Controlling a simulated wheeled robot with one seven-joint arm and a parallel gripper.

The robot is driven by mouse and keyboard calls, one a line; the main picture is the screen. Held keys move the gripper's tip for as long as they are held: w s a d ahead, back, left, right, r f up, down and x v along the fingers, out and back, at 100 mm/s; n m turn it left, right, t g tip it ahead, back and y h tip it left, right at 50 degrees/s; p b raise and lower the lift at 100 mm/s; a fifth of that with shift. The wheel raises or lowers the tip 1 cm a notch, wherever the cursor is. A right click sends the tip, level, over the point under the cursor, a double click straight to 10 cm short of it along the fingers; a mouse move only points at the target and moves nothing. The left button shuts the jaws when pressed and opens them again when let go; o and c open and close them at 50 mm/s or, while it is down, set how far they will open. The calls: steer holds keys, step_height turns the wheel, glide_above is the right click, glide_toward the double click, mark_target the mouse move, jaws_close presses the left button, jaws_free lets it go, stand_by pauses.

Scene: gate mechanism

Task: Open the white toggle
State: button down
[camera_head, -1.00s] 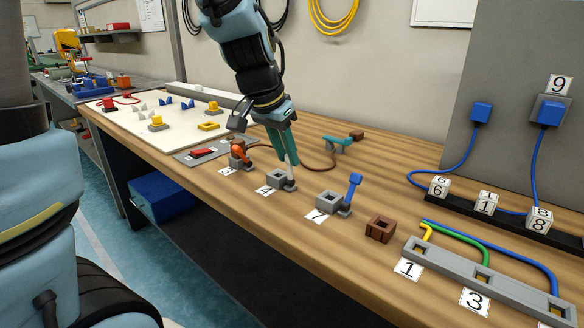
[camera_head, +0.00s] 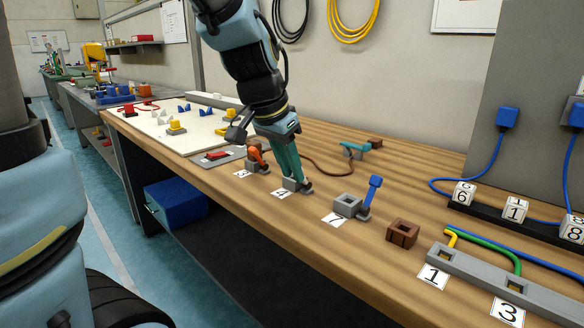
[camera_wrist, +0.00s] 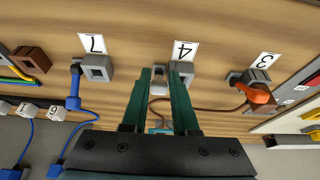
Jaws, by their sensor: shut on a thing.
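The white toggle (camera_wrist: 159,88) shows in the wrist view as a pale lever between my fingers, beside its grey socket block (camera_wrist: 183,72) with label 4. My gripper (camera_wrist: 160,74) has its two green fingers on either side of the lever and is shut on it. In the head view my gripper (camera_head: 295,179) reaches down to the toggle's grey block (camera_head: 292,185). There the fingers mostly hide the white lever, so its tilt is hard to tell.
An orange toggle (camera_head: 256,154) at label 3 stands to the left. A blue toggle (camera_head: 373,190) at label 7 stands upright to the right, with a brown block (camera_head: 402,233) beyond it. A teal-handled tool (camera_head: 358,148) with a brown cable lies behind.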

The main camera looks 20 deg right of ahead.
steer(key=shift+s+a+f, duration=0.15)
steer(key=shift+a+f, duration=0.05)
steer(key=shift+f, duration=0.1)
steer(key=c, duration=1)
jaws_free()
steer(key=shift+c, duration=0.2)
steer(key=o, duration=0.4)
steer(key=shift+d+r, duration=0.1)
steer(key=shift+r, duration=0.05)
steer(key=shift+c, duration=0.2)
steer(key=shift+r, duration=0.15)
steer(key=v, duration=1)
steer(key=shift+r+p, duration=0.25)
steer(key=shift+p, duration=0.15)
